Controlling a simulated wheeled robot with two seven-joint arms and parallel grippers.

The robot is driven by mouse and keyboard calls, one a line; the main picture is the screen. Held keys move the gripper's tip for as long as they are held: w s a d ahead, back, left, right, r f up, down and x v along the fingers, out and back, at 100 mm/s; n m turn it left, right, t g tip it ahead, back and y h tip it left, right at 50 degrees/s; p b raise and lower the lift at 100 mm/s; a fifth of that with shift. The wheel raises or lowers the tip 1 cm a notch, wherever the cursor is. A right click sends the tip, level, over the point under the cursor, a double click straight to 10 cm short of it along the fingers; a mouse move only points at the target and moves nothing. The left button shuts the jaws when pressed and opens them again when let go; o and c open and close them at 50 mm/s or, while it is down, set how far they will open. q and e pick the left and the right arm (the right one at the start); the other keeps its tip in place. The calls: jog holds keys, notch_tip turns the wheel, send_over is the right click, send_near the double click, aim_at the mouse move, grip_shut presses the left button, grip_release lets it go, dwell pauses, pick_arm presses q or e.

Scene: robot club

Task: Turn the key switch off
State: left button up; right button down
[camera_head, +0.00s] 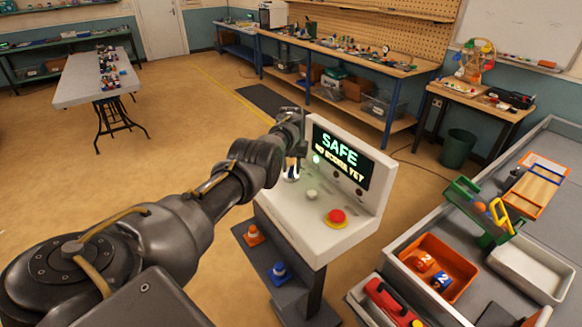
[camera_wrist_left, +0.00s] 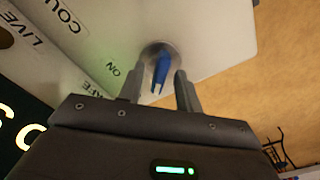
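The key switch (camera_wrist_left: 161,58) is a round metal collar with a blue key (camera_wrist_left: 160,72) in it, on the white console panel. The labels ON and SAFE show beside it in the left wrist view. My left gripper (camera_wrist_left: 160,92) is open, with one finger on each side of the key and a visible gap to it. In the head view my left gripper (camera_head: 294,158) is at the far left of the console (camera_head: 290,211) and hides most of the switch. The console screen (camera_head: 340,156) reads SAFE in green. My right gripper is not in view.
The console also has a red button (camera_head: 337,217) and a pale knob (camera_head: 312,195). Small orange (camera_head: 253,235) and blue (camera_head: 279,271) cones stand on a lower shelf. At right, a grey bench holds an orange tray (camera_head: 448,253). The floor left of the console is clear.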

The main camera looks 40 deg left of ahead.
aim_at(291, 168)
pick_arm(q)
notch_tip(291, 168, up, 8)
jog(key=p, duration=0.8)
jog(key=shift+r, duration=0.25)
notch_tip(291, 168, up, 2)
jog(key=shift+r+p, duration=0.15)
jog(key=shift+p, duration=0.15)
